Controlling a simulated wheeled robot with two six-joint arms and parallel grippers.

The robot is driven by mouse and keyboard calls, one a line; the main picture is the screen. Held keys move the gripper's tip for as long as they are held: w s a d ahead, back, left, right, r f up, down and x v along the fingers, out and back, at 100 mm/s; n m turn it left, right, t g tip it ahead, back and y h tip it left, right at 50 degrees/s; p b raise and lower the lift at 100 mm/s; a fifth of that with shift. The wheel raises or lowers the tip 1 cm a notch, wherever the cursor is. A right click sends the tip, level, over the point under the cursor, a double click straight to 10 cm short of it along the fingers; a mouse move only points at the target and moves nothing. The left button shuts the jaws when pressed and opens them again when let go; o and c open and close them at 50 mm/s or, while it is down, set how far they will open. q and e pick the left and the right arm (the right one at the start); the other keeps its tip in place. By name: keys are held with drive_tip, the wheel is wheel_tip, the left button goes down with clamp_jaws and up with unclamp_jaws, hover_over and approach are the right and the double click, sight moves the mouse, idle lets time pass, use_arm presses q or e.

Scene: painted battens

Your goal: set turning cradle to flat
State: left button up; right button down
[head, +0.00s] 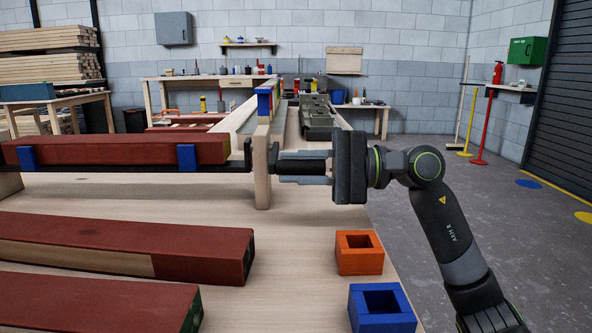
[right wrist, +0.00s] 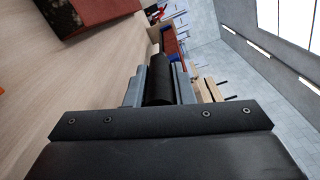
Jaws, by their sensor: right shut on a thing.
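The turning cradle is a dark bar (head: 105,170) with blue clips (head: 187,157), carried at its right end by a pale wooden post (head: 262,185). A red batten (head: 110,151) lies lengthwise in the clips; its front side and a strip of its top show. A black handle (head: 317,165) sticks out to the right of the post. My right gripper (head: 283,167) is shut on this handle, its fingers above and below it. In the right wrist view the dark round handle (right wrist: 159,85) lies between the fingers. My left gripper is out of view.
Two red battens (head: 120,245) (head: 100,308) lie on the pale bench in front of the cradle. An orange square holder (head: 359,262) and a blue one (head: 382,315) stand near the bench's right edge, below my right gripper. Open floor (head: 480,180) is to the right.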

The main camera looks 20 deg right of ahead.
drive_tip(key=shift+s+f, duration=0.1)
drive_tip(key=shift+f, duration=0.15)
drive_tip(key=c, duration=1.7)
unclamp_jaws()
drive_tip(key=o, duration=0.4)
drive_tip(key=shift+s+d+r, duration=0.1)
drive_tip(key=shift+s+d, duration=0.05)
drive_tip(key=shift+d, duration=0.2)
drive_tip(key=shift+o, duration=0.2)
drive_tip(key=shift+a, duration=0.1)
drive_tip(key=p+v, duration=0.1)
drive_tip(key=v, duration=1.6)
drive_tip(key=shift+r, duration=0.15)
